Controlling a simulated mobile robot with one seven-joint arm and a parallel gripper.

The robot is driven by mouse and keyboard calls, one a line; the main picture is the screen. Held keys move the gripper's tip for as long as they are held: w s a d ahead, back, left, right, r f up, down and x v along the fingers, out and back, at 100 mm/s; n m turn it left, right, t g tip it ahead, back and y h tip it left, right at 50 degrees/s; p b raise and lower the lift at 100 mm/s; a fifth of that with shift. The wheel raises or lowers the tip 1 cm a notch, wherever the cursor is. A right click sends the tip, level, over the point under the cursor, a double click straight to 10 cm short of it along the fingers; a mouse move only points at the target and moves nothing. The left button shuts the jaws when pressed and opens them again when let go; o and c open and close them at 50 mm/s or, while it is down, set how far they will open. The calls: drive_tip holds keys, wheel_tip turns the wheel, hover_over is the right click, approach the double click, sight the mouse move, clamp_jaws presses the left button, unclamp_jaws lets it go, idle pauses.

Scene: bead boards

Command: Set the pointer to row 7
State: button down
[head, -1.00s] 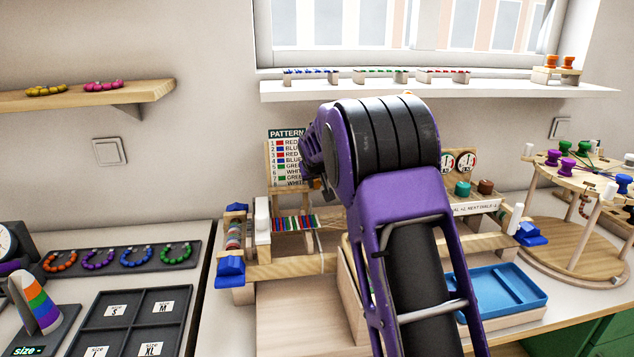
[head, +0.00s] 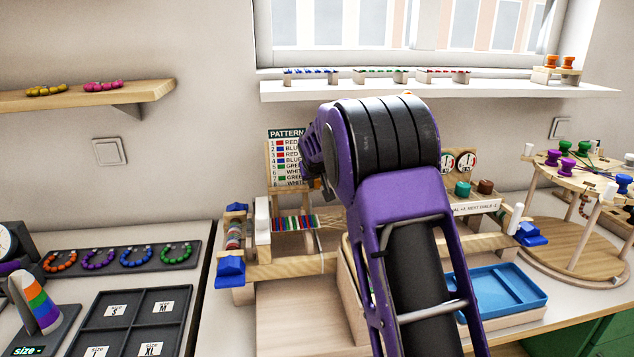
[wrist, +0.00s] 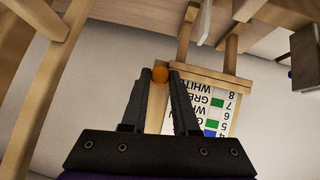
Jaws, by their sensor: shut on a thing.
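The pattern board (head: 287,155) stands on the bench in the head view, with numbered rows of color words and swatches. The same board (wrist: 212,118) shows upside down in the wrist view, rows 8 to about 4 readable. My gripper (wrist: 160,78) is shut on a small orange knob (wrist: 160,73), which I take to be the pointer, at the board's side edge. The knob looks roughly level with row 8, close to row 7; the angle makes the exact row hard to tell. The head view hides the fingertips and knob behind my purple arm.
A wooden bead loom (head: 290,223) with blue clamps stands below the board. A blue tray (head: 498,290) lies to the right, and a round wooden stand (head: 575,250) with spools is farther right. A white window shelf (head: 450,89) runs above.

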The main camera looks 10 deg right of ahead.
drive_tip(key=shift+w+r+p, duration=0.15)
drive_tip(key=shift+r+p, duration=0.3)
drive_tip(key=shift+r, duration=0.35)
drive_tip(key=c, duration=0.7)
unclamp_jaws()
drive_tip(key=shift+o, duration=0.2)
drive_tip(key=v, duration=1.7)
drive_tip(key=shift+r, duration=0.15)
